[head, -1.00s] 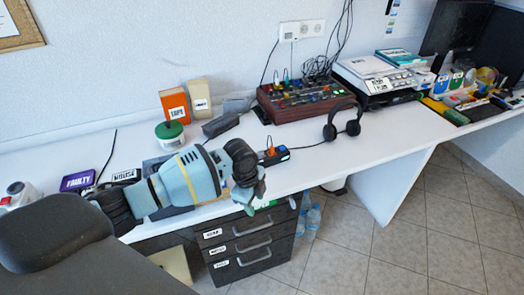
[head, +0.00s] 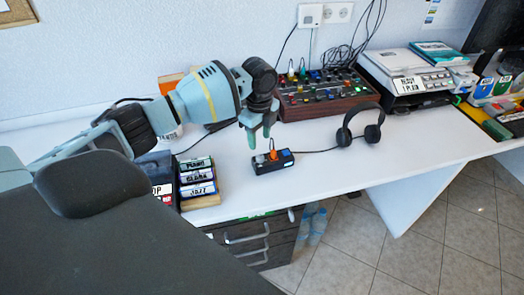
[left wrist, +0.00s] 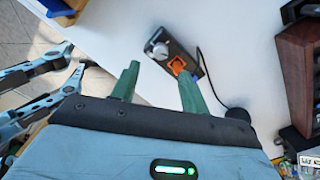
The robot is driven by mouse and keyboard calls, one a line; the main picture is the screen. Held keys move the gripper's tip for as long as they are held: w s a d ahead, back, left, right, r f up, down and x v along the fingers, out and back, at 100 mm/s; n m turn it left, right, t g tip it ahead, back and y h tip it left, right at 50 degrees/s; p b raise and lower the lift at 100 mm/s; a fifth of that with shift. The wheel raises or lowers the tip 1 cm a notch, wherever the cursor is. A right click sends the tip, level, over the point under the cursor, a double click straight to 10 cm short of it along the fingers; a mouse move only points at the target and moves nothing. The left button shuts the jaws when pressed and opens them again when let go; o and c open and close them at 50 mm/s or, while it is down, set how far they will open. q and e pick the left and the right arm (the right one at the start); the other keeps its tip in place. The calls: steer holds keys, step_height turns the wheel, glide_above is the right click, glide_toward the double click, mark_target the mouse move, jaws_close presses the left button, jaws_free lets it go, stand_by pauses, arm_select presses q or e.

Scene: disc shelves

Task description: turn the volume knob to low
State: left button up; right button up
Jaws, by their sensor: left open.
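A small black box (head: 273,162) with an orange plug or switch (head: 273,153) lies on the white desk in the head view. In the left wrist view, the box (left wrist: 176,52) shows a round silver knob (left wrist: 157,49) at one end and the orange part (left wrist: 178,66) beside it. My left gripper (head: 259,136) is above the box, fingers pointing down, with green fingertips. In the left wrist view its fingers (left wrist: 158,72) are apart and empty, with the knob beyond the gap between them. The knob is hard to make out in the head view.
A mixer with coloured knobs (head: 322,97) stands behind the box. Labelled cases (head: 197,178) sit to the left. The desk's front right (head: 400,145) is clear.

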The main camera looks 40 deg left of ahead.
mark_target(260, 156)
arm_select(q)
step_height(260, 156, down, 8)
steer(key=shift+r+b, duration=0.2)
steer(key=shift+b, duration=0.1)
steer(key=shift+c, duration=0.2)
jaws_close()
